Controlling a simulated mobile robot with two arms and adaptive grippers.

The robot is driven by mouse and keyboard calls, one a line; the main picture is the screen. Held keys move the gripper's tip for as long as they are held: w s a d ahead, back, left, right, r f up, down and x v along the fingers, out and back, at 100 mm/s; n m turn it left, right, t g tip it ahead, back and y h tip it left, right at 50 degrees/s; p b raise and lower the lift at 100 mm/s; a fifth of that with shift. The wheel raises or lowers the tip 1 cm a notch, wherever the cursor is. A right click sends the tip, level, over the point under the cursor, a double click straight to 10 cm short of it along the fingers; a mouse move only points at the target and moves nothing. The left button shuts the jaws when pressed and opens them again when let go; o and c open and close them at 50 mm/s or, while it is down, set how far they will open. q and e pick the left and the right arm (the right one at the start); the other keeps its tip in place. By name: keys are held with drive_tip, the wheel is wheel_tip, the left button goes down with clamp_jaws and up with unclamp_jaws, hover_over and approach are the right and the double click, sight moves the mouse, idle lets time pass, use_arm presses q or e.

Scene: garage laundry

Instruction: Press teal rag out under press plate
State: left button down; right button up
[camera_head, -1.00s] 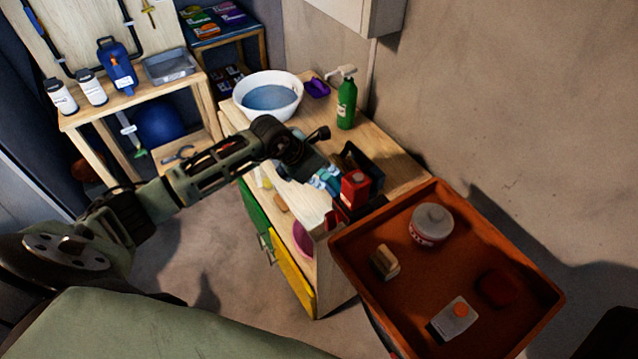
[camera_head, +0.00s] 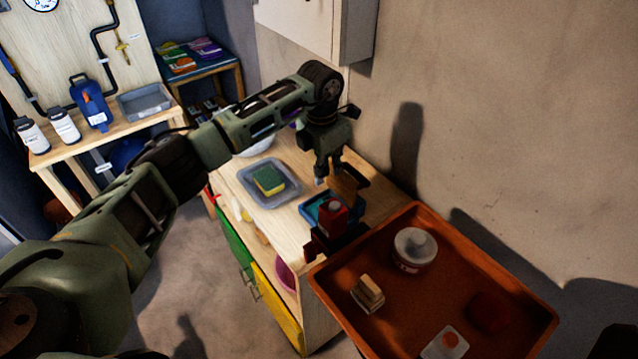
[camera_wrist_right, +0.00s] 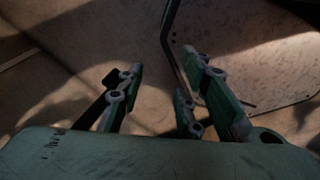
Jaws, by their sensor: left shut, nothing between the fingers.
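A blue tray-like base (camera_head: 311,209) sits on the wooden counter, with a brown plate (camera_head: 347,181) raised at its back; this looks like the press. Teal-blue shows inside the base, but I cannot tell rag from tray. A red block-like container (camera_head: 332,215) hides part of it. My left gripper (camera_head: 321,182) points down just above and behind the base, beside the brown plate; it is shut and empty. I cannot tell whether it touches the plate. My right gripper (camera_wrist_right: 155,100) shows in the right wrist view with its fingers apart, over bare floor.
A grey tray (camera_head: 248,190) with a green and yellow sponge (camera_head: 268,180) lies left of the press. An orange-brown tray (camera_head: 430,325) with a lidded jar (camera_head: 414,249) and small blocks stands in front. The wall rises close on the right. My left arm hides much of the white basin.

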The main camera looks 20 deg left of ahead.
use_arm(q)
drive_tip(key=shift+w+d+r+b, duration=0.2)
drive_tip(key=shift+w+d+b, duration=0.2)
drive_tip(key=shift+w, duration=0.25)
drive_tip(key=shift+w+d+r+b, duration=0.2)
drive_tip(key=shift+w+d+b, duration=0.15)
drive_tip(key=shift+w, duration=0.25)
idle(1.0)
wheel_tip(320, 180, up, 12)
drive_tip(key=shift+s+a, duration=0.3)
drive_tip(key=shift+s, duration=0.15)
idle(0.4)
